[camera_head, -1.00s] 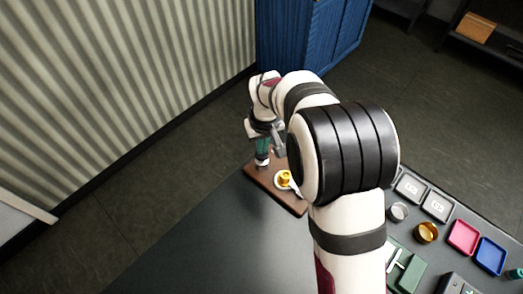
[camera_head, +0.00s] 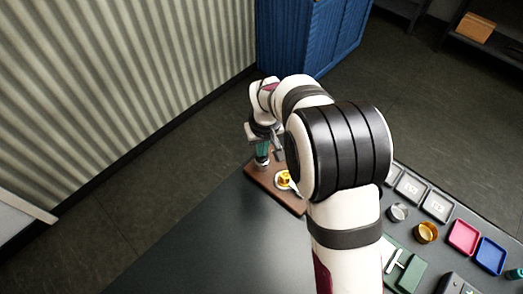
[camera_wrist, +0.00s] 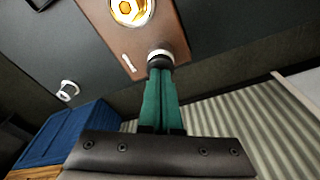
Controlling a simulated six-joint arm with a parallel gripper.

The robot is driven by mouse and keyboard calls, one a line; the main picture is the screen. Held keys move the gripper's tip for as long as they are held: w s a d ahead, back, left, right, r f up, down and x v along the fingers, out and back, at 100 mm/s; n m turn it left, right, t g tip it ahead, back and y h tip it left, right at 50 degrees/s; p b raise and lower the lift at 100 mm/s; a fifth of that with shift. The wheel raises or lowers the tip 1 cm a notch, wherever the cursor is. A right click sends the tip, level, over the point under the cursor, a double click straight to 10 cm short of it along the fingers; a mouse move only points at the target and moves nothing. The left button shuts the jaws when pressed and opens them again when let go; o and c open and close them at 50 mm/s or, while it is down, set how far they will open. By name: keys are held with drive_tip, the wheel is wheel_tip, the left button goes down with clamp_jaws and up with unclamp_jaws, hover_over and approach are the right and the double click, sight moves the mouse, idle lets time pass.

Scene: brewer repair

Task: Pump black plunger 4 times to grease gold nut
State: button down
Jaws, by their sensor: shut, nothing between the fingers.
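The brown board (camera_head: 262,180) lies at the table's far left corner. The gold nut (camera_head: 284,177) sits on it in a pale round seat, and it also shows at the top of the wrist view (camera_wrist: 126,6). The black plunger (camera_wrist: 159,58) stands on the board beside the nut, with a pale ring around it. My gripper (camera_wrist: 161,72) has two teal fingers shut together, empty, pointing down at the plunger. The tips appear to meet its top and partly hide it; firm contact cannot be told. In the head view my gripper (camera_head: 263,153) stands above the board's left end.
To the right on the table are a red tray (camera_head: 463,237), a blue tray (camera_head: 490,255), a gold cup (camera_head: 426,232), a silver cup (camera_head: 398,212) and a green block (camera_head: 408,270). The table's middle left is bare. A corrugated wall and a blue cabinet (camera_head: 310,40) stand beyond.

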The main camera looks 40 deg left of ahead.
drive_tip(key=shift+r, duration=2.65)
wheel_tip(320, 180, up, 6)
drive_tip(key=shift+f, duration=4.35)
